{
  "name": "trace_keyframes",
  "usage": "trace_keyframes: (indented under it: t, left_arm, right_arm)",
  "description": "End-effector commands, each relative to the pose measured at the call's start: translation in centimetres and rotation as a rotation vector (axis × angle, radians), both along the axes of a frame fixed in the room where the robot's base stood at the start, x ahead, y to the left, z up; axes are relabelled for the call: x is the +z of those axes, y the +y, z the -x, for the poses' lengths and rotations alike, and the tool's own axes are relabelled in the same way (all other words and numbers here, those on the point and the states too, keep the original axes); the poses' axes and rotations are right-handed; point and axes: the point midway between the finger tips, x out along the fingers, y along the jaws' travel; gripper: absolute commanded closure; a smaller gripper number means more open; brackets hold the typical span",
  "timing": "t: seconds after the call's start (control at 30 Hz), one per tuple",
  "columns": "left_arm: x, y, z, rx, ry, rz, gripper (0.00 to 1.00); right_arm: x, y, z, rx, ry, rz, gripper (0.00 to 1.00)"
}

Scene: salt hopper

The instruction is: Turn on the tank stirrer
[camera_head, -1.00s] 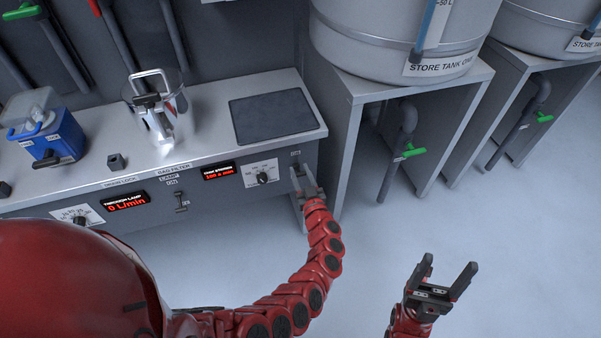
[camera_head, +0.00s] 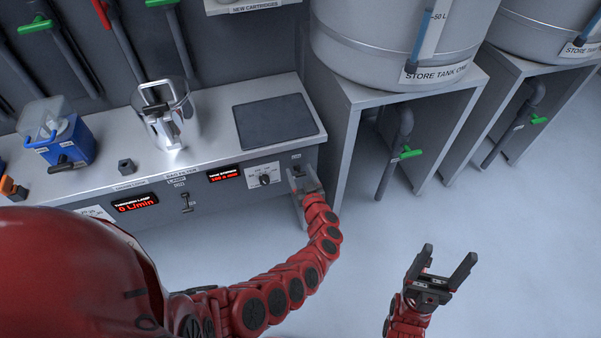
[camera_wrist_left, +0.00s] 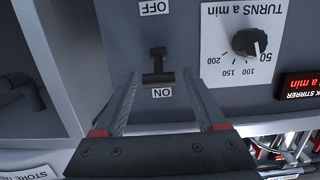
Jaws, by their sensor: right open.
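The stirrer switch (camera_wrist_left: 158,68) is a dark T-shaped lever on the grey panel in the left wrist view, which shows the panel upside down. Its crossbar is near the ON label (camera_wrist_left: 162,93); the OFF label (camera_wrist_left: 154,8) is at the other end. My left gripper (camera_head: 301,174) is at the right end of the console, facing this switch. Its fingers are apart on either side of the lever in the picture; I cannot tell whether they touch it. The tank stirrer display (camera_head: 224,174) is lit red. My right gripper (camera_head: 448,265) is open and empty above the floor.
A speed dial (camera_head: 264,181) is left of the switch, and a lamp switch (camera_head: 186,203) is further left. A metal filter vessel (camera_head: 167,115) and a blue container (camera_head: 60,140) stand on the counter. Tank stands (camera_head: 352,130) are close on the right. The floor at the lower right is clear.

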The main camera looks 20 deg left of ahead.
Motion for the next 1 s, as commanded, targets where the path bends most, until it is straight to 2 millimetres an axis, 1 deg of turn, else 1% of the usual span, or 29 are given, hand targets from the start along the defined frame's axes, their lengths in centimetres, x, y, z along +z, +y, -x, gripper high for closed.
trace_keyframes:
  t: [0.27,0.37,0.47,0.67,0.87,0.9,1.0]
  left_arm:
    - [0.0,-0.1,0.1,0.000,0.000,0.000,0.28]
    - [0.1,-0.5,0.6,0.000,0.000,0.002,0.28]
    - [0.3,-1.2,1.6,-0.001,0.002,0.004,0.28]
    - [0.8,-3.3,4.9,0.000,0.005,0.003,0.28]
    - [1.6,-6.1,8.9,-0.002,0.003,0.003,0.28]
    - [1.7,-6.6,9.8,-0.001,0.005,0.003,0.28]
    - [2.2,-7.8,11.5,-0.001,0.002,0.003,0.28]
  right_arm:
    - [0.1,0.0,0.0,0.000,0.000,0.000,0.28]
    - [0.3,0.0,0.0,0.000,0.000,0.000,0.28]
    - [0.6,0.0,0.0,0.000,0.000,0.000,0.28]
    - [1.2,0.0,0.0,0.000,0.000,0.000,0.28]
    - [1.5,0.0,0.0,0.000,0.000,0.000,0.28]
    - [1.5,0.0,0.0,0.000,0.000,0.000,0.28]
    - [1.5,0.0,0.0,0.000,0.000,0.000,0.28]
